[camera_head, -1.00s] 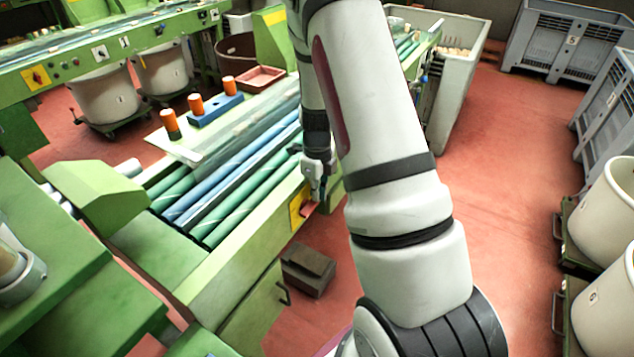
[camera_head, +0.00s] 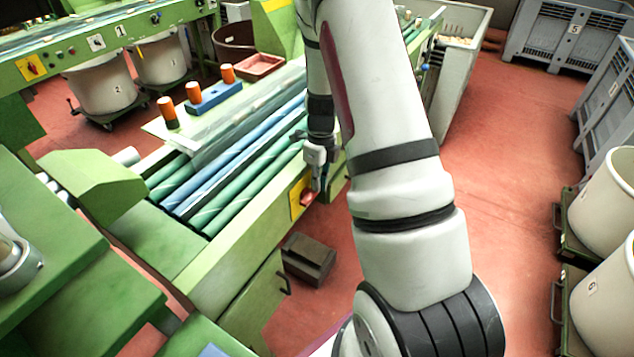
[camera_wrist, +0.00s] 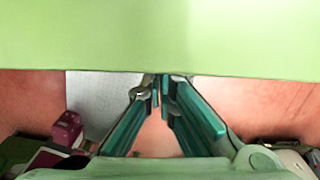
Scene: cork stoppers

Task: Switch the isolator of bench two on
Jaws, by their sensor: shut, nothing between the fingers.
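The near green bench (camera_head: 235,262) has a yellow isolator plate (camera_head: 295,206) with a red handle (camera_head: 307,198) on its front face. My gripper (camera_head: 317,186) is shut and empty, right at the handle's right side. I cannot tell whether it touches the handle, or the handle's exact angle. In the wrist view my gripper (camera_wrist: 158,88) has its fingertips together at the lower edge of a green panel (camera_wrist: 160,40), and no isolator shows there. Another yellow isolator plate with a red knob (camera_head: 31,68) is on the far bench. No bench number is readable on the near bench.
Green and blue rollers (camera_head: 235,160) lie along the near bench. Several orange-topped stoppers or posts stand behind them, some on a blue block (camera_head: 215,98). A dark box (camera_head: 308,258) sits on the floor below. Cream tubs (camera_head: 605,205) stand at right; the red floor between is clear.

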